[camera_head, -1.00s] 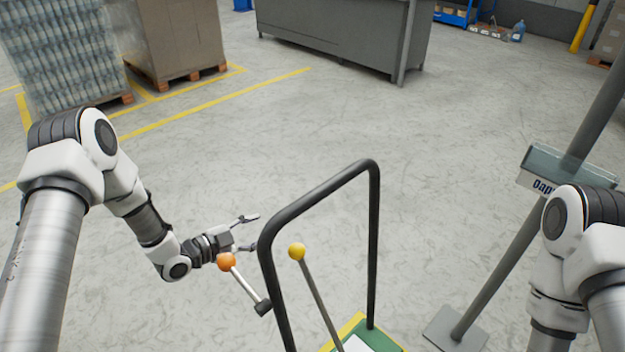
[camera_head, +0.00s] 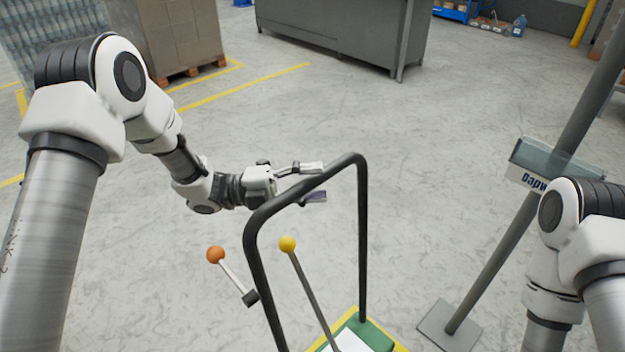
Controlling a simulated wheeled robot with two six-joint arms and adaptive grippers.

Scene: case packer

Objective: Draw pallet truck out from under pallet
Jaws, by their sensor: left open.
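The pallet truck's dark looped handle (camera_head: 363,240) stands upright at lower centre, above a green body with yellow edges (camera_head: 372,335). A lever with a yellow ball (camera_head: 288,244) rises inside the loop, and a short lever with an orange ball (camera_head: 215,255) sticks out to its left. My left gripper (camera_head: 318,182) is open at the handle's sloping top bar. One finger shows above the bar and one below it; I cannot tell whether they touch it. My right arm shows at the right edge, but its gripper is out of view. The truck's forks and any pallet on them are hidden.
A grey post on a flat foot (camera_head: 450,326) with a sign (camera_head: 548,168) stands right of the truck. A grey cabinet (camera_head: 340,30), a boxed pallet load (camera_head: 178,38) and wrapped bottles (camera_head: 45,28) stand at the back. The floor between is clear.

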